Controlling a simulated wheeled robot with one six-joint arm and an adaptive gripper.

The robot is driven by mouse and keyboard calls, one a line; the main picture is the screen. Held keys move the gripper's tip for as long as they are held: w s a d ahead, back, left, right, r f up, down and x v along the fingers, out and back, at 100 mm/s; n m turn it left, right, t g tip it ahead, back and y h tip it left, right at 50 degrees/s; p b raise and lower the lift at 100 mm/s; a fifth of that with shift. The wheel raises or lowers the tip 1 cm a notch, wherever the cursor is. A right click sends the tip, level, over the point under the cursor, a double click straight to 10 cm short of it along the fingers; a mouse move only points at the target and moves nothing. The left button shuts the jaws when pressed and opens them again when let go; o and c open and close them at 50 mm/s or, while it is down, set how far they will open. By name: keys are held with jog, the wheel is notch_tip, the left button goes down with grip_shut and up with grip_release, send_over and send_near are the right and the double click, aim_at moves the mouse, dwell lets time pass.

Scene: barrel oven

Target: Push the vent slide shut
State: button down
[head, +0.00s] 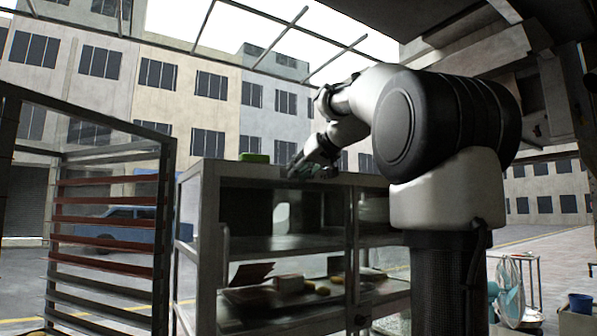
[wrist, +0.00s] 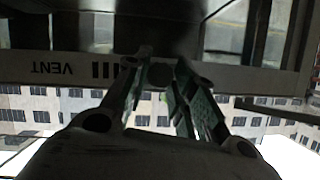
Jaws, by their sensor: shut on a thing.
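The vent rail (wrist: 200,78) is a grey strip along the top front edge of a glass-sided cabinet (head: 208,250). In the wrist view it carries an upside-down VENT label (wrist: 50,69) and several dark vent slots (wrist: 105,70). My gripper (wrist: 165,62) is at the rail just right of these slots, its fingers close together with green pads. It is shut on a small part at the rail, apparently the vent slide, which the fingers mostly hide. In the head view my gripper (head: 300,170) is at the cabinet's top edge.
A green box (head: 254,157) lies on the cabinet top, left of my gripper. Trays and food items (head: 288,284) show behind the glass. A slatted rack (head: 110,230) stands at the left.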

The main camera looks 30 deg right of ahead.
jog(key=d, duration=0.5)
jog(key=c, duration=1.2)
grip_release()
jog(key=shift+d, duration=0.2)
jog(key=shift+o, duration=0.2)
jog(key=v, duration=1.2)
